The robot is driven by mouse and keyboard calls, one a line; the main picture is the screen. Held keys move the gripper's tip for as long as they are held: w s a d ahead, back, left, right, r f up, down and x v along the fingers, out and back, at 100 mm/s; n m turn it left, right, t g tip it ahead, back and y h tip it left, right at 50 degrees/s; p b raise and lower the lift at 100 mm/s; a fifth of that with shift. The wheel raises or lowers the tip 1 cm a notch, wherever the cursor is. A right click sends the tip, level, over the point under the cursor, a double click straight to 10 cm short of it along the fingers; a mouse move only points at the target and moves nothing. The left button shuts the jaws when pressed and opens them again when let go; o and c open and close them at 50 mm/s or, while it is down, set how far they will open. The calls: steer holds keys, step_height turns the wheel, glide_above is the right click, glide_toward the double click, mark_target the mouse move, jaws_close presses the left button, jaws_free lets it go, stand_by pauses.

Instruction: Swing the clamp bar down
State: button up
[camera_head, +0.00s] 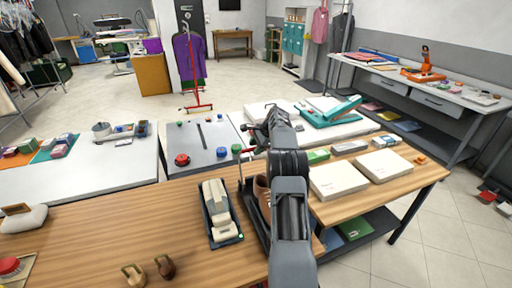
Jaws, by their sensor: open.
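My arm reaches forward from the bottom centre, and my gripper (256,130) hangs in front of it, small and dark. Its jaws are open, and I see nothing between them. Below and left of the gripper, a thin upright bar with a red top (243,152) rises from a dark base (252,215) on the wooden table; it may be the clamp bar, but I cannot tell for sure. A brown rounded piece (262,188) sits on that base. My arm hides much of the base's right side. I cannot tell whether the gripper touches the bar.
A dark tray with a pale block (217,208) stands left of the base. Two pale boxes (338,180) lie right of my arm. A grey panel with coloured knobs (207,141) and a teal hinged device (330,110) are behind. The wooden table (110,225) has bare room left.

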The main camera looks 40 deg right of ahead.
steer(key=shift+c, duration=0.2)
jaws_close()
stand_by(0.3)
